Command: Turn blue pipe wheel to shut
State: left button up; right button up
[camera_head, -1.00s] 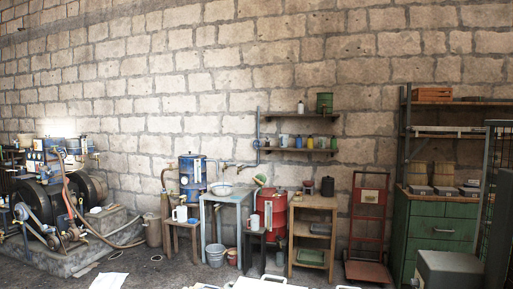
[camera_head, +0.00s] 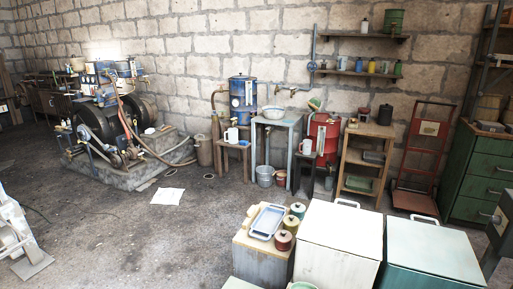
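A thin blue pipe (camera_head: 313,45) runs up the brick wall beside the left ends of the two shelves. A small blue round part, which looks like the pipe wheel (camera_head: 312,67), sits low on this pipe. It is too small to tell how far it is turned. A horizontal pipe with a tap (camera_head: 291,91) runs left from there above a small blue-grey table with a basin (camera_head: 273,112). Neither of my grippers is in view.
White and teal chests (camera_head: 340,232) and a box with a tray and jars (camera_head: 262,248) stand in front. A blue drum (camera_head: 242,98), a red drum (camera_head: 324,132) and a wooden stand (camera_head: 368,158) line the wall. An engine (camera_head: 105,120) is at left. Open floor (camera_head: 150,235) lies at centre left.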

aim_at(312, 66)
jog(key=i+j+u, duration=0.2)
jog(key=j+u, duration=0.2)
jog(key=i+j+u, duration=0.65)
jog(key=j+u, duration=0.15)
jog(key=i+j+u, duration=0.4)
jog(key=i+z, duration=0.15)
jog(key=i, duration=0.3)
jog(key=i+j+z, duration=0.15)
jog(key=i, duration=0.35)
jog(key=i+l+z, duration=0.3)
jog(key=z, duration=0.2)
jog(key=i+l+z, duration=0.1)
jog(key=i+z, duration=0.35)
jog(key=i, duration=0.15)
jog(key=i+z, duration=0.5)
jog(key=i+j+z, duration=0.2)
jog(key=i+z, duration=0.5)
jog(key=i, duration=1.9)
